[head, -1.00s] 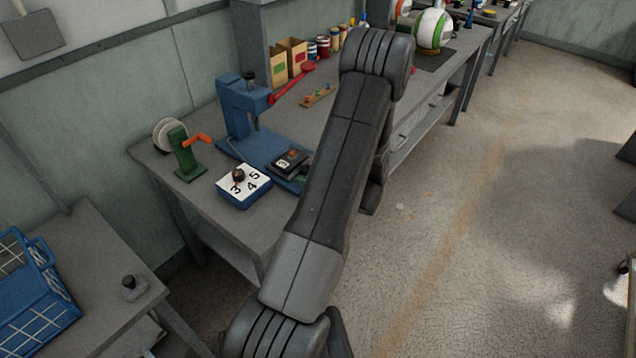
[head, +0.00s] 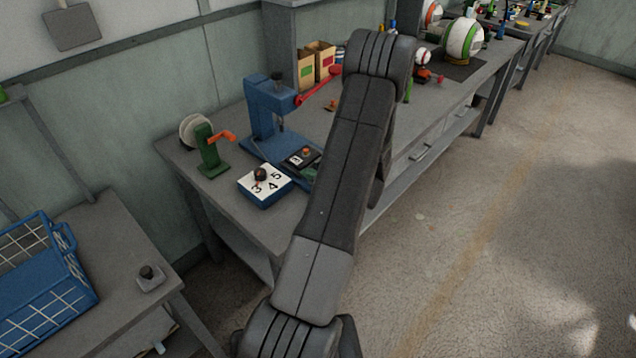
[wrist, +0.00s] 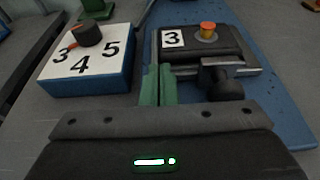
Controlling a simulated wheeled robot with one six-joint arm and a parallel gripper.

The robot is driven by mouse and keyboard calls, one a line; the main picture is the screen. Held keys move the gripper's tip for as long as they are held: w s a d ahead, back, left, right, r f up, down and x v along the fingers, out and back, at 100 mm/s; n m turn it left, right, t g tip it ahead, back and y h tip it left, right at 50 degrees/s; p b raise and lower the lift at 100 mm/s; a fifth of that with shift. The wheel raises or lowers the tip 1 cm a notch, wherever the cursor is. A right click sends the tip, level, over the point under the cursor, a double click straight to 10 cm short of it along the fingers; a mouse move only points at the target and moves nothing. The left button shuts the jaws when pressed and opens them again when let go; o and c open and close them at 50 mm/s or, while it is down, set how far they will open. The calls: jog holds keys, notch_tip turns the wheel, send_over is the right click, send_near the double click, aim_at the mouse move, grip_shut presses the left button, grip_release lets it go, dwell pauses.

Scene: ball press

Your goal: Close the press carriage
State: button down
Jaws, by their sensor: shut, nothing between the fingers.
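The blue press (head: 264,112) with its red lever (head: 320,85) stands on the grey workbench. Its black carriage (head: 302,160) carries a "3" label and an orange knob, and lies on the blue press base. In the wrist view the carriage (wrist: 232,45) is at the upper middle, with a rail and a black round handle (wrist: 226,84) at its near side. My gripper (wrist: 158,72) shows there with green fingers shut and empty, at the carriage's near left corner and left of the handle. Contact cannot be told.
A blue box with a white dial face numbered 3, 4, 5 (wrist: 88,62) and a dark knob stands left of the carriage. A green stand with an orange crank (head: 210,150) is farther left. A blue crate (head: 45,275) sits on the lower-left table. The floor at right is clear.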

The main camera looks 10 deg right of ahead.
aim_at(284, 160)
jog(key=w+a+b, duration=0.1)
jog(key=w+a, duration=0.1)
jog(key=w+a+b, duration=0.1)
jog(key=w+a, duration=0.1)
jog(key=w, duration=0.1)
jog(key=w+a+b, duration=0.1)
jog(key=w+a, duration=0.1)
jog(key=w, duration=0.1)
jog(key=shift+a+f, duration=0.1)
jog(key=shift+a, duration=0.05)
jog(key=shift+w+a+b, duration=0.35)
jog(key=shift+w, duration=0.1)
jog(key=shift+w+r, duration=0.1)
jog(key=shift+r, duration=0.15)
jog(key=shift+w+r, duration=0.1)
